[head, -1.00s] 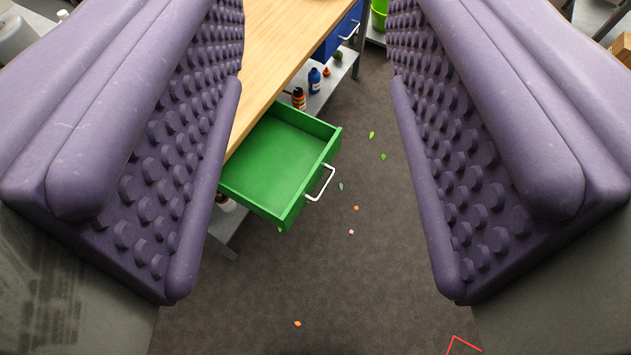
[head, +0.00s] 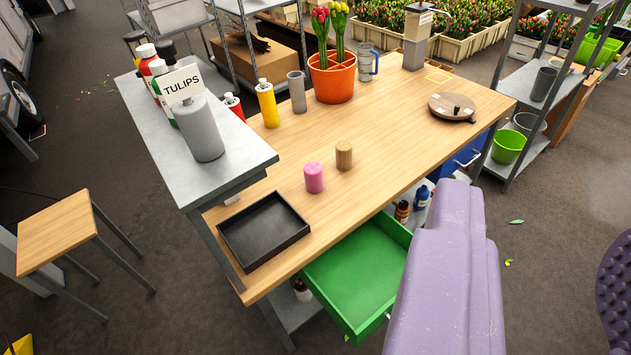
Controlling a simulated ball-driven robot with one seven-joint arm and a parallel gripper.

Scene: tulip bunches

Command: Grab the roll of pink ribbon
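My gripper (head: 548,225) shows as two purple padded fingers at the lower right, the right one cut off by the frame edge. The fingers are wide apart with only floor seen between them. The ribbon is outside them, to the left, and nothing hides it.
A black tray (head: 264,232) lies left of the ribbon. A green drawer (head: 360,270) is pulled out below the table edge. A grey shelf (head: 205,135) with bottles and a TULIPS sign borders the left; an orange tulip pot (head: 332,80) stands behind.

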